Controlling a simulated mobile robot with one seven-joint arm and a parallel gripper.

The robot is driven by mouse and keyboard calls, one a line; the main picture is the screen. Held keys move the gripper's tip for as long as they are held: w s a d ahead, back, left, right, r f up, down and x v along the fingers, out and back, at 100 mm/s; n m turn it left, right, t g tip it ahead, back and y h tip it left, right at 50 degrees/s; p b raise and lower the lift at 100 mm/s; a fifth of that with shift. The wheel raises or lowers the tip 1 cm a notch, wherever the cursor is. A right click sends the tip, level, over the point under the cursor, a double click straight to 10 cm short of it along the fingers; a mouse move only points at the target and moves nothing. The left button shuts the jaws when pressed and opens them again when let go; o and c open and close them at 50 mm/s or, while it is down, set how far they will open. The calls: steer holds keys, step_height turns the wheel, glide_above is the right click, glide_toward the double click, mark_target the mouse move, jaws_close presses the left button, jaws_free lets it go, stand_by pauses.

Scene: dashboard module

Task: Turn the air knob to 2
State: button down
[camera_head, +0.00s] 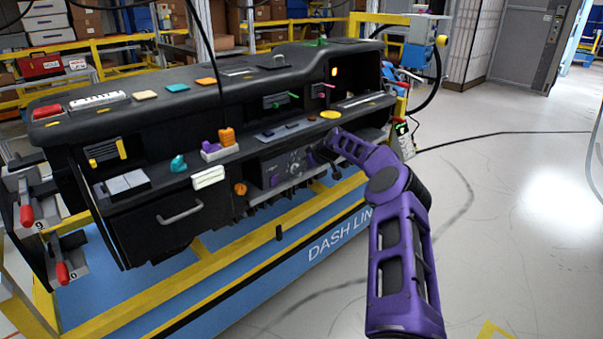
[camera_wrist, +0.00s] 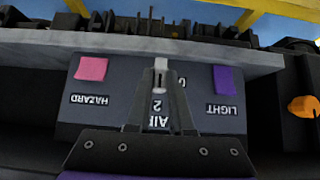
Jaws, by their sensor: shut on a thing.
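The air knob (camera_wrist: 160,66) is a small pale grey piece in the middle of a dark control panel (camera_wrist: 120,98). In the wrist view the panel is upside down, with the word AIR and a 2 below the knob and a partly hidden 0 to its right. My gripper (camera_wrist: 160,84) is shut on the knob, its fingers meeting around the pale piece. In the head view my purple arm reaches in from the right and my gripper (camera_head: 314,157) is at the panel (camera_head: 268,165), hiding part of it. The knob's exact pointing is hard to tell.
A pink hazard button (camera_wrist: 91,68) and a purple light button (camera_wrist: 228,80) flank the knob. An orange knob (camera_wrist: 303,106) sits beyond the panel. A dashboard ledge (camera_head: 290,127) overhangs the panel. Open floor (camera_head: 500,220) lies at the right.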

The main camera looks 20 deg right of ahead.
stand_by(0.4)
steer(key=c, duration=0.8)
jaws_free()
steer(key=v, duration=1.7)
steer(key=shift+s+p, duration=0.2)
steer(key=shift+p, duration=0.1)
steer(key=shift+d, duration=0.1)
